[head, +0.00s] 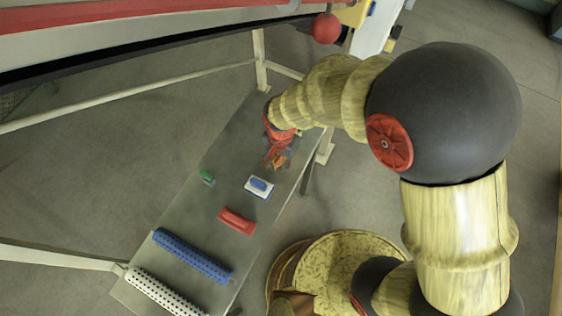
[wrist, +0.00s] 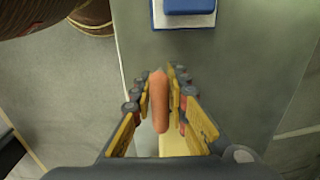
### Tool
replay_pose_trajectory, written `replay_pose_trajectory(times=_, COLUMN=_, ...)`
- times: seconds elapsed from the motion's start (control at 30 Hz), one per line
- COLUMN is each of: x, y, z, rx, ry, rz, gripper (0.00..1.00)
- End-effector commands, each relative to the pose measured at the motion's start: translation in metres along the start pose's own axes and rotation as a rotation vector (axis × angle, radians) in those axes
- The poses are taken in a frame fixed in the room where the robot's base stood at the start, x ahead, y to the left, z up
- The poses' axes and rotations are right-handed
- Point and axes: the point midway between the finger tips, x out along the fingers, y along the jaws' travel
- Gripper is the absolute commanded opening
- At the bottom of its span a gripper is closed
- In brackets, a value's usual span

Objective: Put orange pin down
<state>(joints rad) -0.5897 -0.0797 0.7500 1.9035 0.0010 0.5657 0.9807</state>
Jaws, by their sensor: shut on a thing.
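The orange pin (wrist: 158,105) is a smooth rounded rod held between the yellow-padded fingers of my gripper (wrist: 158,84) in the wrist view. My gripper is shut on it, and its far end reaches about level with the fingertips. In the head view my gripper (head: 276,153) is over the far end of the grey table (head: 222,160), with the orange pin (head: 280,161) small at its tip. I cannot tell whether the pin touches the tabletop.
A blue-and-white block (head: 259,187) lies nearest the gripper. A red block (head: 237,221), a small green piece (head: 207,177), a blue perforated roll (head: 193,255) and a white perforated roll (head: 165,292) lie along the table. A red ball (head: 326,28) is beyond the table.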

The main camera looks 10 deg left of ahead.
Motion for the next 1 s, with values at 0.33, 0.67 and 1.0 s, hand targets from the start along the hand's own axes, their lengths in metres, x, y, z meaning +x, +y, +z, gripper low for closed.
replay_pose_trajectory(times=0.33, x=0.002, y=0.0, z=0.0, rx=0.0, ry=0.0, rz=0.001, gripper=0.31)
replay_pose_trajectory(times=0.67, x=0.001, y=0.0, z=0.0, rx=0.0, ry=0.0, rz=0.001, gripper=0.34)
replay_pose_trajectory(times=1.0, x=-0.043, y=-0.001, z=-0.001, rx=0.0, ry=0.002, rz=-0.003, gripper=0.34)
